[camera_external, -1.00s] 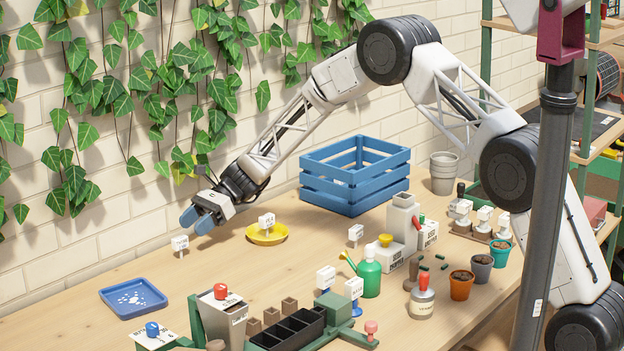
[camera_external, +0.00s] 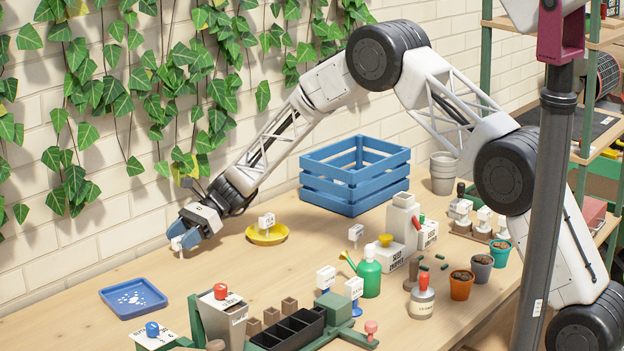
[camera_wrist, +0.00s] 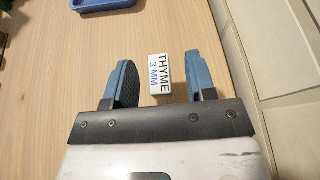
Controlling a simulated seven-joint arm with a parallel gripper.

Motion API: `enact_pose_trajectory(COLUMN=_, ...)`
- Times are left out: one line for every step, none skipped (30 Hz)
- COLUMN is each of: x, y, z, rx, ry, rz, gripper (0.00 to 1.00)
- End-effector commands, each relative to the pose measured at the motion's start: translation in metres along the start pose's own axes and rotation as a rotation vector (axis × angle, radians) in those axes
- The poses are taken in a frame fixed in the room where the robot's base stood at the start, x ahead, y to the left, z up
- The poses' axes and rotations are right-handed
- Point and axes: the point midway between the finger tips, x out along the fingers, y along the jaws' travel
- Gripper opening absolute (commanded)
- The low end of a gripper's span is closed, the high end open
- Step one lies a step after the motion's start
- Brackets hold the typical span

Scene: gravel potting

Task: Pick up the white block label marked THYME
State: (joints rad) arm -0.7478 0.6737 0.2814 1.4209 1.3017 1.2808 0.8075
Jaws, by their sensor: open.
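The white THYME block label (camera_wrist: 160,74) shows in the wrist view, its top reading "THYME 3 MM". It lies between the two blue fingers of my gripper (camera_wrist: 158,82), which are open, with a gap visible on each side of the block. In the external view my gripper (camera_external: 184,237) is low over the table's far left part, near the brick wall. The label (camera_external: 177,243) is mostly hidden there by the fingers.
A blue tray (camera_external: 133,312) lies in front of the gripper and shows at the wrist view's top edge (camera_wrist: 105,4). A yellow dish (camera_external: 283,234) with another white label (camera_external: 266,221) stands to the right. A blue crate (camera_external: 352,190) is farther right. The wall is close behind.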

Motion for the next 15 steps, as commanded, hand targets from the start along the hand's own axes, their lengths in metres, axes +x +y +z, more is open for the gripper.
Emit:
enact_pose_trajectory(x=0.007, y=0.001, z=-0.001, rx=0.001, ry=0.0, rz=0.002, gripper=0.51)
enact_pose_trajectory(x=0.01, y=0.001, z=-0.001, rx=0.0, ry=0.0, rz=0.002, gripper=0.51)
enact_pose_trajectory(x=0.015, y=0.001, z=-0.001, rx=0.0, ry=0.0, rz=0.002, gripper=0.51)
enact_pose_trajectory(x=0.018, y=0.001, z=-0.001, rx=0.0, ry=0.0, rz=0.003, gripper=0.51)
enact_pose_trajectory(x=0.02, y=0.001, z=-0.001, rx=0.0, ry=0.0, rz=0.003, gripper=0.51)
enact_pose_trajectory(x=0.023, y=0.001, z=-0.001, rx=0.001, ry=0.0, rz=0.003, gripper=0.51)
enact_pose_trajectory(x=0.025, y=0.001, z=-0.001, rx=0.001, ry=0.0, rz=0.002, gripper=0.51)
enact_pose_trajectory(x=0.026, y=0.001, z=-0.001, rx=0.001, ry=0.0, rz=0.002, gripper=0.51)
enact_pose_trajectory(x=0.027, y=0.001, z=-0.001, rx=0.001, ry=0.0, rz=0.002, gripper=0.51)
enact_pose_trajectory(x=0.027, y=0.001, z=-0.001, rx=0.001, ry=0.0, rz=0.001, gripper=0.51)
enact_pose_trajectory(x=0.027, y=0.001, z=-0.001, rx=0.001, ry=0.0, rz=0.001, gripper=0.51)
enact_pose_trajectory(x=0.027, y=0.001, z=-0.001, rx=0.001, ry=0.0, rz=0.001, gripper=0.51)
enact_pose_trajectory(x=0.027, y=0.001, z=-0.001, rx=0.001, ry=0.0, rz=0.001, gripper=0.51)
enact_pose_trajectory(x=0.027, y=0.001, z=-0.001, rx=0.001, ry=0.0, rz=0.001, gripper=0.51)
enact_pose_trajectory(x=0.027, y=0.0, z=-0.001, rx=0.001, ry=0.0, rz=0.001, gripper=0.51)
